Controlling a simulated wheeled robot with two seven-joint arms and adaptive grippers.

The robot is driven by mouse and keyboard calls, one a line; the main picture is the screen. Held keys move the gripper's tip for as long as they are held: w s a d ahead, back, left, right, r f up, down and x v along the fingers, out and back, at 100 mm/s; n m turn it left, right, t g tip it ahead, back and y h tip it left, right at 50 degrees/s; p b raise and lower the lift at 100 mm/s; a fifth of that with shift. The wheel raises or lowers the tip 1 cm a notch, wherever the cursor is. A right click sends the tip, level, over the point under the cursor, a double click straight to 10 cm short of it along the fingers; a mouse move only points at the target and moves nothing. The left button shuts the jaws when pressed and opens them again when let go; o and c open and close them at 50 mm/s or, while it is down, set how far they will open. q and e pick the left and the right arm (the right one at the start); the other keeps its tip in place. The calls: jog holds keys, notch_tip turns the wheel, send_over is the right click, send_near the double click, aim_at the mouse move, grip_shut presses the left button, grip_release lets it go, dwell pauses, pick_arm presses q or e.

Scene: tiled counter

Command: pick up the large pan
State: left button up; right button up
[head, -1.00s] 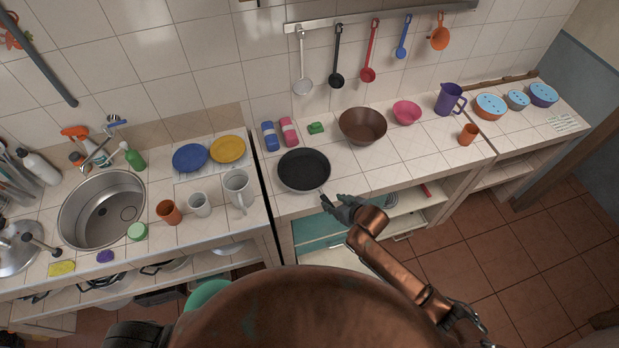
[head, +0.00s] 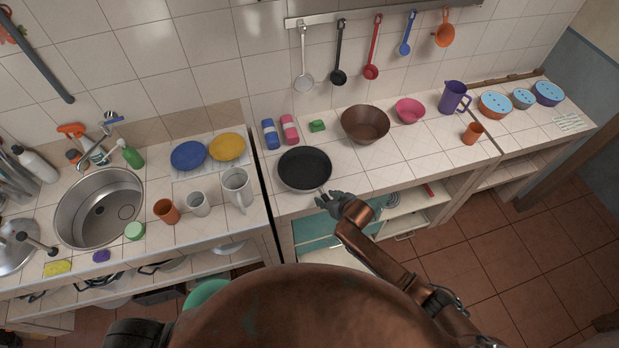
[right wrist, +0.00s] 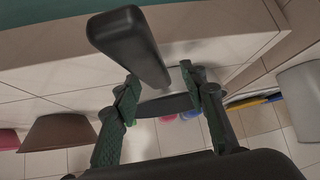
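The large pan (head: 304,169) is black and round. It lies flat on the right-hand counter near its front edge, with its handle pointing to the front. My right gripper (head: 327,201) is at the counter's front edge, by the handle end. In the right wrist view the black handle (right wrist: 133,47) shows between the two spread fingers of my right gripper (right wrist: 160,82). I see no finger closed on it; the exact depth is hard to tell. The pan's body (right wrist: 167,104) shows partly behind the fingers. My left gripper is not in view.
A brown bowl (head: 365,124), a pink bowl (head: 409,111) and a green sponge (head: 317,126) stand behind and right of the pan. Open shelves (head: 405,203) lie below.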

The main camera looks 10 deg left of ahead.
jog(key=shift+w+a+f, duration=0.1)
jog(key=shift+w+f, duration=0.1)
jog(key=shift+f, duration=0.05)
grip_shut()
dwell(0.3)
jog(key=shift+r, duration=0.15)
dwell(0.4)
